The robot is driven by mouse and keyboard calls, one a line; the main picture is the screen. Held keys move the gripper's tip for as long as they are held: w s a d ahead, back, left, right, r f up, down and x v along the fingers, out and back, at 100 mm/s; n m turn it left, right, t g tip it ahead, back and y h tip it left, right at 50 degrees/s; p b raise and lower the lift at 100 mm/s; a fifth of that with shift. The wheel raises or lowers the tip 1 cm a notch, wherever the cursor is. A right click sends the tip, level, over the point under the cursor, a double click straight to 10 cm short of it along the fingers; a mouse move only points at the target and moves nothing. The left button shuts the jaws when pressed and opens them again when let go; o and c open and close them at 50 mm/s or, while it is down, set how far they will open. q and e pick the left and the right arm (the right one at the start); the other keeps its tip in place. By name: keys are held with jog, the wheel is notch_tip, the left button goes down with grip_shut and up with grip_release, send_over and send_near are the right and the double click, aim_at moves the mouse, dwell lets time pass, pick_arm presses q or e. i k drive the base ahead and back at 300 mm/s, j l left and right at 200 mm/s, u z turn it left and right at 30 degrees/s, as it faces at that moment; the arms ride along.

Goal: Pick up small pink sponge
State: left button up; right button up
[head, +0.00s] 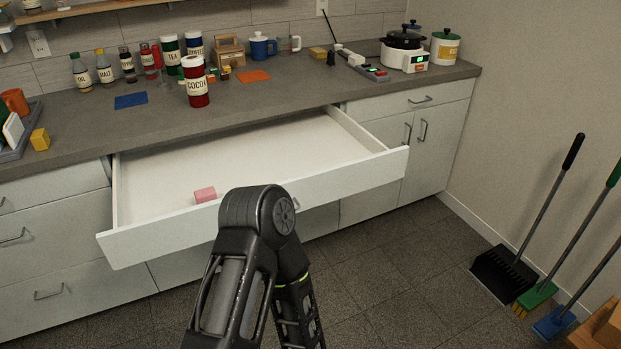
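The small pink sponge (205,195) lies inside the open white drawer (255,211), close to the drawer's front wall and left of the middle. Part of its lower side is hidden by the front wall. One of my black arms stands in front of the drawer, its bent joint just right of the sponge. No gripper fingers show in the head view.
The drawer floor is otherwise clear where visible.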

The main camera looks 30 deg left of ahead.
aim_at(208, 194)
jog(key=u, duration=1.7)
jog(key=i+l+z, duration=0.1)
jog(key=z, duration=0.25)
jog(key=i+z, duration=0.2)
jog(key=z, duration=0.2)
jog(key=i+z, duration=0.15)
jog(key=z, duration=0.2)
